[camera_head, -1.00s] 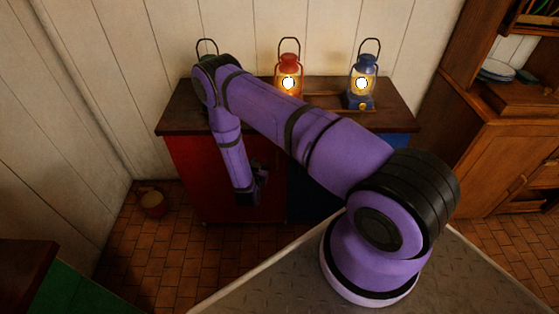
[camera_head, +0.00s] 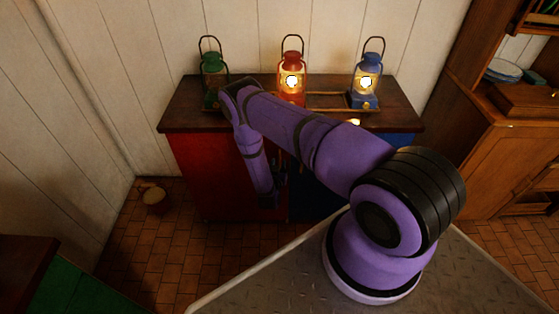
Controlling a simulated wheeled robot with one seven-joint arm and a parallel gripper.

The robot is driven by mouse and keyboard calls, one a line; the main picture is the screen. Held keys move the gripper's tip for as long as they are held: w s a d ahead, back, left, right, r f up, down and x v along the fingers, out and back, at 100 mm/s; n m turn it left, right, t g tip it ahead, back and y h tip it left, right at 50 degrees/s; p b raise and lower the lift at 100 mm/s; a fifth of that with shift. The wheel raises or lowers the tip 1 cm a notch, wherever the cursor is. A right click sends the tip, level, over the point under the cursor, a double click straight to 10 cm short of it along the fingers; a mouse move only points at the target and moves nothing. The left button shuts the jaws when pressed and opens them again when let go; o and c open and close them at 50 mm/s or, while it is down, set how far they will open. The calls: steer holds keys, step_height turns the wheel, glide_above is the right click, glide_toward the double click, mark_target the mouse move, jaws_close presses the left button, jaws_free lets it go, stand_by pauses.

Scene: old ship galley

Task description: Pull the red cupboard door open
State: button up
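The red cupboard door (camera_head: 207,178) is the left front of a dark-topped cupboard (camera_head: 185,118). It looks flush with the front, though my arm covers part of it. A dark blue door (camera_head: 318,204) is to its right. My gripper (camera_head: 271,197) points down in front of the red door's right part, near where the red meets the blue. Its fingers are dark and small against the shadow, so I cannot tell whether they are open or touch anything. No handle on the red door shows clearly.
A green lantern (camera_head: 213,72), a lit red lantern (camera_head: 291,80) and a lit blue lantern (camera_head: 367,82) stand on the cupboard top. A small bucket (camera_head: 154,198) stands on the tiled floor at left. A wooden dresser (camera_head: 500,160) is at right.

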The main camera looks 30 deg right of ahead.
steer(key=shift+x, duration=1.4)
jaws_close()
steer(key=shift+s, duration=0.1)
